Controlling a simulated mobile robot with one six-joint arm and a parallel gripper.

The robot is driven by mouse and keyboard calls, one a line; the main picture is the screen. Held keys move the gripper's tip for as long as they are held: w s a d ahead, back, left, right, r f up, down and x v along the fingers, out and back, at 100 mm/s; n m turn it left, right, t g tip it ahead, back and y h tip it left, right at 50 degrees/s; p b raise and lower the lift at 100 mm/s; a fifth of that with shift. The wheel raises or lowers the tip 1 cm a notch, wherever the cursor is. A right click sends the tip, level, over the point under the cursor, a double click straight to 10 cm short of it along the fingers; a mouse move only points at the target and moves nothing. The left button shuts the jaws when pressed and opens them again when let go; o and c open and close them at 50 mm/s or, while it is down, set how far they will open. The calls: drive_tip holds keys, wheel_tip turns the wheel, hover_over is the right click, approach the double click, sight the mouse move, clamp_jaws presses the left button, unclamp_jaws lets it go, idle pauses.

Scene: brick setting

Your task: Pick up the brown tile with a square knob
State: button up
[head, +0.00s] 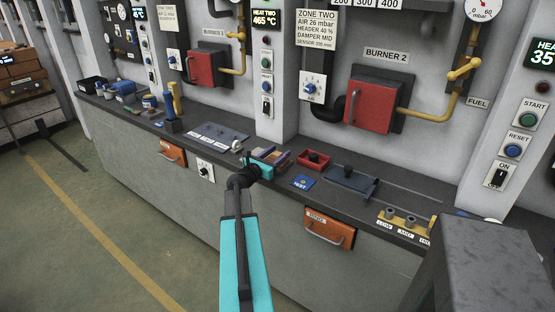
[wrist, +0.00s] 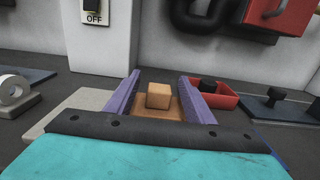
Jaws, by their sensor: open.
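The brown tile with a square knob (wrist: 158,96) lies on the counter in the middle of the wrist view. Its knob stands up from the flat base. My gripper (wrist: 159,77) is open, with one purple finger on each side of the tile and knob. The knob looks clear of both fingers; whether the base touches them I cannot tell. In the head view my gripper (head: 270,156) is low over the counter, and its fingers and body mostly hide the tile.
A red tray (head: 313,160) with a black knob stands close to the right finger. A white roll (head: 237,147) is on the left. The wall with burner panels rises behind the counter (head: 270,192).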

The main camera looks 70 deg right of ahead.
drive_tip(key=shift+d, duration=0.15)
idle(0.4)
drive_tip(key=shift+s, duration=0.1)
drive_tip(key=c, duration=1.2)
